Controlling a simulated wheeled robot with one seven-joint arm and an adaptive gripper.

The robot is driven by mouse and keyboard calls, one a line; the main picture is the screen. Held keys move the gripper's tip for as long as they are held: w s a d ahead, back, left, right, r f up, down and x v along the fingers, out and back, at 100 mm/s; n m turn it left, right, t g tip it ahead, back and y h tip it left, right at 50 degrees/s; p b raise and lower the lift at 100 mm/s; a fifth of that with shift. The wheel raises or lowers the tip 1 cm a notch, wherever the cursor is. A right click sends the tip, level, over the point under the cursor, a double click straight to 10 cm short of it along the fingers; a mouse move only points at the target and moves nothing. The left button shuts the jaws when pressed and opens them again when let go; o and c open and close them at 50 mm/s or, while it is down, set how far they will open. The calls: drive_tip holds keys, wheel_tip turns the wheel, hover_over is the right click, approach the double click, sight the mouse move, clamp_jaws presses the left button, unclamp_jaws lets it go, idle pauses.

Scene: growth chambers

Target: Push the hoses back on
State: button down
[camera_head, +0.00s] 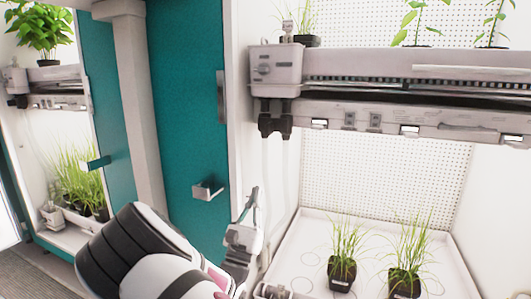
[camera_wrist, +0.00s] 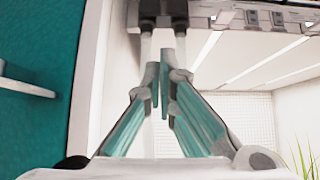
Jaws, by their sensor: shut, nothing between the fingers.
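In the head view a white box (camera_head: 276,70) sits at the left end of the shelf, with black connectors (camera_head: 275,125) under it. Pale hoses hang below them, faint against the white wall. In the wrist view two black connectors (camera_wrist: 163,9) are at the top, with a left white hose (camera_wrist: 146,45) and a right white hose (camera_wrist: 181,48) directly beneath. My fingers partly hide both hoses, and I cannot tell how firmly they are seated. My gripper (camera_wrist: 160,75) is shut and empty, pointing up below the connectors; in the head view it (camera_head: 252,203) is left of the hoses.
The teal door (camera_head: 190,120) with a metal handle (camera_head: 208,190) stands left of my gripper. Potted grass (camera_head: 344,270) stands on the white chamber floor to the right. The shelf (camera_head: 400,120) overhangs it. Another chamber with plants is at far left.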

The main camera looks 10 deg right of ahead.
sight(266, 135)
drive_tip(key=s+a+r+b+x, duration=0.1)
drive_tip(key=b+x, duration=0.3)
drive_tip(key=x, duration=0.9)
drive_tip(key=shift+s+r, duration=0.4)
drive_tip(key=shift+r, duration=0.15)
wheel_tip(266, 135, up, 4)
drive_tip(key=p, duration=0.4)
drive_tip(key=shift+r+p, duration=0.1)
drive_tip(key=shift+p, duration=0.2)
drive_tip(key=shift+s+a, duration=0.1)
drive_tip(key=shift+a, duration=0.05)
